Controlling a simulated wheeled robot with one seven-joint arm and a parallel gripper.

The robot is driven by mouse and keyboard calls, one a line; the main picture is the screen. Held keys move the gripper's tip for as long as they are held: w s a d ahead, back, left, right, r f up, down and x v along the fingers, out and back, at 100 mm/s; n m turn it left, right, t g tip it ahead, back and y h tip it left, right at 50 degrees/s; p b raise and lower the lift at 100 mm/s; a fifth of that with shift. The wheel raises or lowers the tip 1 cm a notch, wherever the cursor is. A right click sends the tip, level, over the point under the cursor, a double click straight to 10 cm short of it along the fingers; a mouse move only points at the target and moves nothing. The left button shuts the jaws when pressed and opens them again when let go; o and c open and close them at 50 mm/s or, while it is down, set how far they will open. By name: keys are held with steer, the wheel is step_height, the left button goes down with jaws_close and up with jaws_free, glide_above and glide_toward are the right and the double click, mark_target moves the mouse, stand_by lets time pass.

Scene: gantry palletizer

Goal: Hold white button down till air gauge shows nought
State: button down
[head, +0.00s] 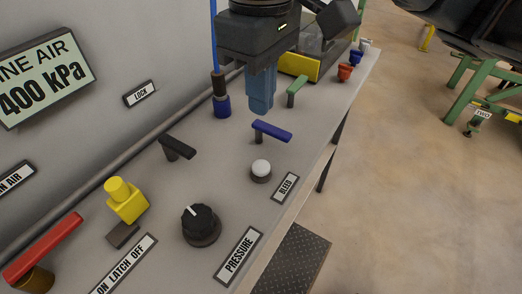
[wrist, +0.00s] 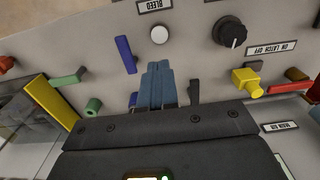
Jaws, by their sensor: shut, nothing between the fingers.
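The white button (head: 261,168) is a round cap on a dark base, beside the BLEED label (head: 285,187) near the bench's front edge. It also shows in the wrist view (wrist: 159,35), just beyond the fingertips. The air gauge (head: 45,80) reads 400 kPa on the back panel. My gripper (head: 260,108) has blue fingers pressed together with nothing between them. It is above the bench, behind the blue lever, and apart from the button. The fingers show in the wrist view (wrist: 158,68) pointing toward the button.
A blue lever (head: 272,131) stands between my gripper and the button. A black lever (head: 178,147), black PRESSURE knob (head: 201,223), yellow latch (head: 126,200), red lever (head: 42,247) and green lever (head: 297,88) are on the same bench. Open floor (head: 420,190) lies to the right.

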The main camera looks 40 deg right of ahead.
mark_target(261, 165)
step_height(261, 165, down, 12)
steer(key=shift+f, duration=0.1)
stand_by(0.5)
